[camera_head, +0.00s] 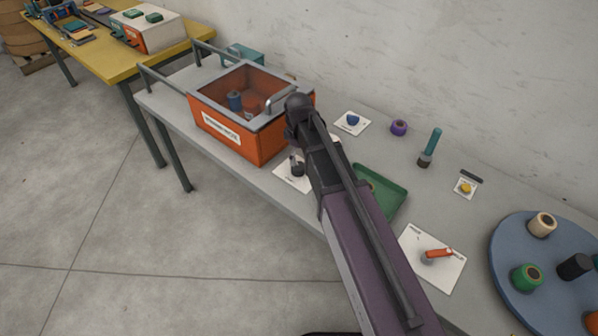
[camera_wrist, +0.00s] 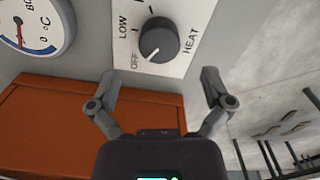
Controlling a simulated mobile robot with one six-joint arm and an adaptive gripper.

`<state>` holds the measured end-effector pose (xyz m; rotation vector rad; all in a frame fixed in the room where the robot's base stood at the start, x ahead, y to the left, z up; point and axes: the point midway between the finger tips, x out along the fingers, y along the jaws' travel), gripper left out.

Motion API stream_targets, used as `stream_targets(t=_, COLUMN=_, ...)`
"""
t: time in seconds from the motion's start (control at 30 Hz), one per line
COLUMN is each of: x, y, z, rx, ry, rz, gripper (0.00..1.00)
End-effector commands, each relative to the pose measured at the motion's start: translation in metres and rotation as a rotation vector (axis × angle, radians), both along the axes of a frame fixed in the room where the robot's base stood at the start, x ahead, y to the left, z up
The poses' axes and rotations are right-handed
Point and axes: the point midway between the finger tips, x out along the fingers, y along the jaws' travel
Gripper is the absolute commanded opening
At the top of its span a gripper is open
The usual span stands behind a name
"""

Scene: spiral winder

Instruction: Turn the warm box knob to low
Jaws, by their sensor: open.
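The warm box (camera_head: 225,137) is orange with a grey-framed clear lid and stands on the grey table in the head view. Its dark round knob (camera_wrist: 159,39) shows in the wrist view on a white plate marked OFF, LOW and HEAT. The white line on the knob points toward OFF. My gripper (camera_wrist: 160,82) is open and empty, its two fingers spread below the knob in the picture and apart from it. In the head view my arm covers the box's right side, and the knob cannot be seen there.
A round °C gauge (camera_wrist: 36,24) is left of the knob plate. On the table are a green tray (camera_head: 392,204), a teal-handled tool (camera_head: 431,145), a purple ring (camera_head: 399,127) and a blue turntable (camera_head: 507,262) with spools. A yellow table (camera_head: 118,66) stands at the back left.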

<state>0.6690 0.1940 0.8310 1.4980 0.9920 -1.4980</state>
Motion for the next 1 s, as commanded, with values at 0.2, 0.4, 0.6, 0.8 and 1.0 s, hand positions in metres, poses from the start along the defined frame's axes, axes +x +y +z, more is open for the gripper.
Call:
stream_targets(t=0.2, x=0.000, y=0.000, z=-0.021, rx=0.000, ry=0.000, rz=0.000, gripper=1.00)
stream_targets(t=0.4, x=0.000, y=0.000, z=-0.037, rx=0.000, ry=0.000, rz=0.001, gripper=1.00)
stream_targets(t=0.6, x=0.000, y=0.001, z=-0.050, rx=0.000, ry=0.000, rz=0.001, gripper=1.00)
stream_targets(t=0.8, x=0.000, y=0.001, z=-0.058, rx=0.000, ry=0.000, rz=0.001, gripper=1.00)
stream_targets(t=1.0, x=0.000, y=0.001, z=-0.060, rx=0.000, ry=0.000, rz=0.001, gripper=1.00)
